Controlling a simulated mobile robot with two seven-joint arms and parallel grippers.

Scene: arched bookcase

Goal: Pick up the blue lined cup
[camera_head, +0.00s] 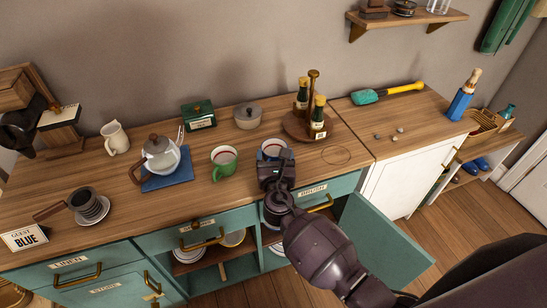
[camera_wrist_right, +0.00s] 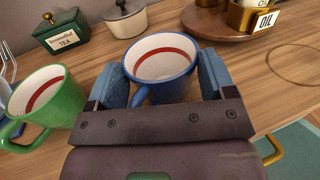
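The blue cup (camera_head: 271,149), white inside with a red line, stands on the wooden counter and is partly hidden by my right gripper (camera_head: 275,170) in the head view. In the right wrist view the cup (camera_wrist_right: 163,68) sits between the two widely spaced blue finger pads of the right gripper (camera_wrist_right: 168,80). Its rim comes very close to the pads; I cannot tell whether they touch. Its handle points towards the gripper's palm. The right gripper looks open around the cup. My left gripper is not in view.
A green cup (camera_head: 224,160) stands close to the left. A teapot (camera_head: 160,157) on a blue cloth is farther left. A tea box (camera_head: 198,115), a lidded pot (camera_head: 248,115) and a round tray (camera_head: 295,125) with bottles stand behind. A teal cabinet door (camera_head: 385,243) hangs open below.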

